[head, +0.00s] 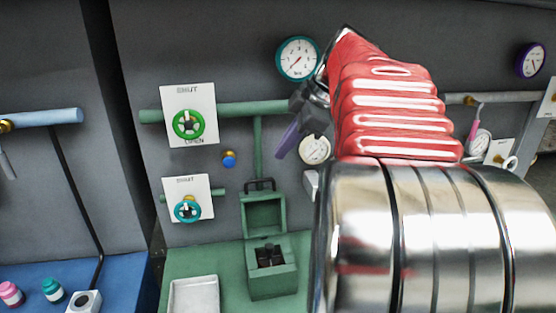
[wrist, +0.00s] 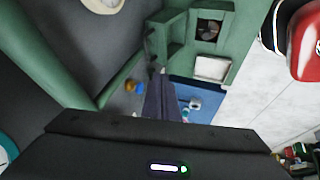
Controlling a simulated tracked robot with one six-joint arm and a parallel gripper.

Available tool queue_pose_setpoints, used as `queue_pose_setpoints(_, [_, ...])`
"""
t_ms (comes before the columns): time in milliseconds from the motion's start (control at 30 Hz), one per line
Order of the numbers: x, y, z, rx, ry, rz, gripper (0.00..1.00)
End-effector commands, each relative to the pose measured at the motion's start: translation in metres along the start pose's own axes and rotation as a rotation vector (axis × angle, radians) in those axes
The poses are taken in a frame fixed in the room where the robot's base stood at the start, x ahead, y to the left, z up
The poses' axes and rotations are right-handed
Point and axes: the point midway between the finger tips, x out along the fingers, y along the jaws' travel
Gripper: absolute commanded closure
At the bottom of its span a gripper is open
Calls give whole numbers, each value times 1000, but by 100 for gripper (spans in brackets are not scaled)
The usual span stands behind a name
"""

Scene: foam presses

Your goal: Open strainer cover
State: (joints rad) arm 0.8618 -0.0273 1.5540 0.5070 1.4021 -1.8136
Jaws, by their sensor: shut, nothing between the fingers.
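The strainer is a green box (head: 272,283) on the green bench, with a dark insert showing inside its open top. Its green cover (head: 264,198) stands raised at the back edge of the box, with a dark handle (head: 259,184) on top. In the wrist view the box (wrist: 208,14) and the raised cover (wrist: 174,30) lie beyond the fingertips. My gripper (head: 281,154) is above and slightly right of the cover, apart from it in the head view. Its purple fingers (wrist: 159,72) are shut and empty.
A light tray (head: 194,296) lies left of the strainer. Green (head: 187,124) and teal (head: 187,209) valve wheels and a blue knob (head: 229,159) are on the wall. A green pipe (head: 257,148) runs down behind the cover. A white gauge (head: 315,149) is close to my gripper.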

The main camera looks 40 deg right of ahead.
Motion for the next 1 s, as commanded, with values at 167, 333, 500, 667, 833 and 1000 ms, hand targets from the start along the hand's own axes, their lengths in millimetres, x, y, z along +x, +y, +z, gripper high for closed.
queue_pose_setpoints(167, [-4,2,0,-1,0,0,100])
queue_pose_setpoints(333, [-4,1,-1,-1,0,0,100])
queue_pose_setpoints(500, [-6,2,3,5,-3,5,89])
queue_pose_setpoints(667, [-20,-3,13,29,-15,29,83])
queue_pose_setpoints(833, [-14,-24,21,110,42,31,83])
queue_pose_setpoints(1000, [3,-42,18,302,167,53,83])
